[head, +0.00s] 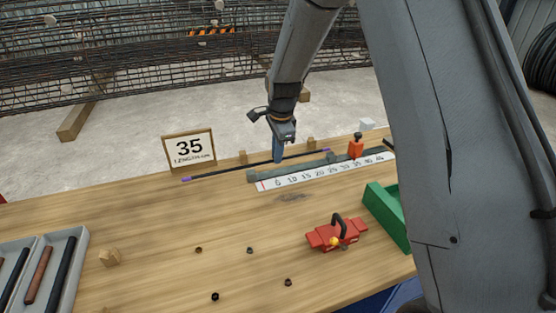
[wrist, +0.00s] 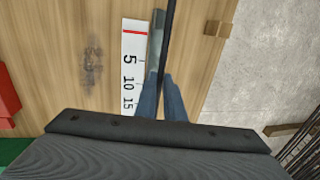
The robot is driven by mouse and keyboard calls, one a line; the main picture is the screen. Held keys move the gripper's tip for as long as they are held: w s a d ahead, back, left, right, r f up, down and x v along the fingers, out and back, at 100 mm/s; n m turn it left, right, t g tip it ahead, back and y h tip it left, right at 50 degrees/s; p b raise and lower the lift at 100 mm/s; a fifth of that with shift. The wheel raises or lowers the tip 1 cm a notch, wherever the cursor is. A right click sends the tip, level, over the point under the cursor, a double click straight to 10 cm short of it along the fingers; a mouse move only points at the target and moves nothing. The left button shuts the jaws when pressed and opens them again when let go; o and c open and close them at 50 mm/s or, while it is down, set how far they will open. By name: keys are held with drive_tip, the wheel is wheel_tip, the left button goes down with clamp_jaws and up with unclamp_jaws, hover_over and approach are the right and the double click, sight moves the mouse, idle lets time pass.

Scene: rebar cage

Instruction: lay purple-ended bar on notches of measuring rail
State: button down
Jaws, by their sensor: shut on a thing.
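The dark bar with purple ends (head: 230,169) runs left to right, just behind the grey measuring rail (head: 252,177) in the head view. Its left end reaches well past the rail's left end. My gripper (head: 278,160) points down and is shut on the bar near its middle. In the wrist view the bar (wrist: 169,30) passes between the blue fingertips (wrist: 160,85), close beside the rail (wrist: 156,45). How high the bar is above the table is hard to tell. The white number scale (head: 290,180) lies along the rail's front. The notches are too small to make out.
A sign reading 35 (head: 189,149) and small wooden blocks (head: 311,143) stand at the back. A red tool (head: 336,234), a green tray (head: 385,215) and a grey bar tray (head: 75,245) are nearer. The centre-left table is mostly clear.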

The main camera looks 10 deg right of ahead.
drive_tip(key=shift+f, duration=1.4)
drive_tip(key=c, duration=1.8)
unclamp_jaws()
drive_tip(key=shift+f, duration=0.1)
drive_tip(key=shift+c, duration=0.2)
wheel_tip(320, 180, up, 12)
drive_tip(key=s+b, duration=0.2)
drive_tip(key=shift+s+d, duration=0.15)
drive_tip(key=shift+d, duration=0.1)
